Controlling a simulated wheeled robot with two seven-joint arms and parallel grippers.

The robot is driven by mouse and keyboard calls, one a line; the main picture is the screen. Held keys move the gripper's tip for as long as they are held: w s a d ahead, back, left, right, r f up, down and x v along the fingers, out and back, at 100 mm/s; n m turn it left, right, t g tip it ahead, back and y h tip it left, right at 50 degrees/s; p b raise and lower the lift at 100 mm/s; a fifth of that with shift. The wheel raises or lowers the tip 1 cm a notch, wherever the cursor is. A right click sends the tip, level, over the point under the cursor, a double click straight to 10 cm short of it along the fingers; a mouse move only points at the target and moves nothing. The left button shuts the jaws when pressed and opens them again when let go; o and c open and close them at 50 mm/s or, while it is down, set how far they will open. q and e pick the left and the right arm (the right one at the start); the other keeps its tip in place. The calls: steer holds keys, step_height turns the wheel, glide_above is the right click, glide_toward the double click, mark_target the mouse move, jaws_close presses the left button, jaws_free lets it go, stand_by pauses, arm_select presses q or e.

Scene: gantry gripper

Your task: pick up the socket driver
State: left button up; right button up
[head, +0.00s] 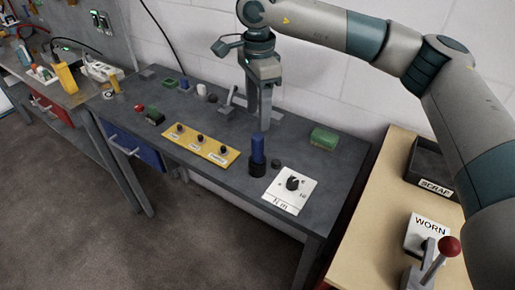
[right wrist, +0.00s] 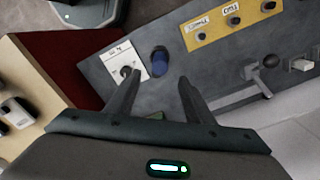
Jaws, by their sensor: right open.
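The socket driver (head: 258,150) appears as an upright blue handle in a round black base on the dark grey bench, near its front edge. In the right wrist view the blue handle (right wrist: 160,60) lies just beyond my fingertips, about centred between them. My right gripper (head: 259,112) points down over the bench, behind the driver in the head view. Its two fingers (right wrist: 158,82) are spread apart with nothing between them. The driver's lower part is hidden in its base. My left gripper is not in view.
A white dial plate (head: 288,190) lies right beside the driver. A yellow panel with several knobs (head: 200,146) lies to its left, and a green block (head: 324,138) to its right. A wooden table at right holds a scrap bin (head: 430,172) and a red-knobbed lever (head: 449,246).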

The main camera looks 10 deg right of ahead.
mark_target(258, 136)
step_height(258, 136, down, 4)
steer(key=shift+p, duration=0.75)
steer(key=shift+f, duration=0.6)
steer(key=shift+f+p, duration=0.55)
steer(key=shift+p, duration=0.25)
steer(key=shift+s+a+f+p, duration=0.1)
steer(key=shift+f+p, duration=0.6)
steer(key=shift+f, duration=0.05)
steer(key=shift+f+p, duration=0.35)
steer(key=shift+f, duration=0.95)
jaws_close()
